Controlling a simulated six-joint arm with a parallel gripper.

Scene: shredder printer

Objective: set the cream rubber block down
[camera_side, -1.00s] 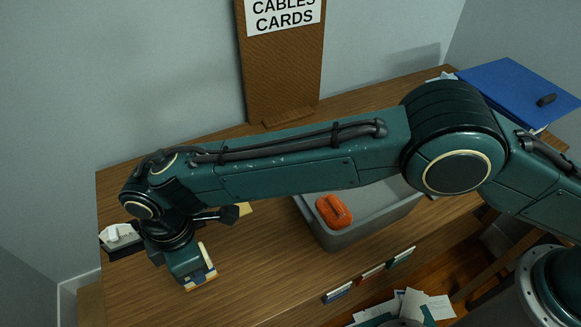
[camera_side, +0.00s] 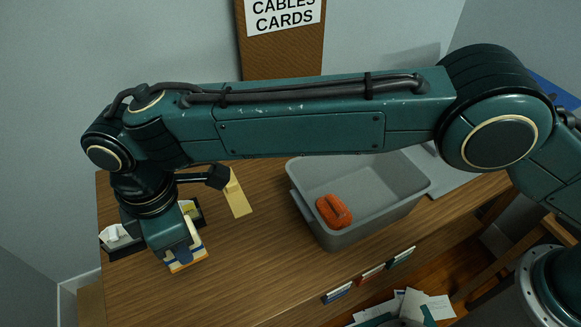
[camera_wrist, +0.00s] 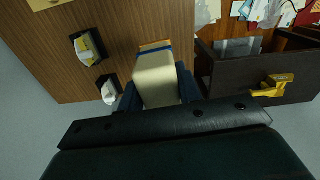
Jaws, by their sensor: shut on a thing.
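The cream rubber block (camera_wrist: 158,82) is between my gripper's two fingers in the wrist view. It has a blue band and an orange end, pointing away from the camera. In the side view, my gripper (camera_side: 182,248) is shut on the block, and the block's blue and orange end (camera_side: 187,263) shows below the fingers. The block is over the left part of the wooden desk (camera_side: 225,275). The gripper hides much of it, and I cannot tell whether its lower end touches the desk.
A black holder with a white item (camera_side: 120,235) is left of my gripper. A pale yellow strip (camera_side: 238,195) lies to the right. Further right, a grey bin (camera_side: 375,210) holds an orange object (camera_side: 333,210). The front middle of the desk is clear.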

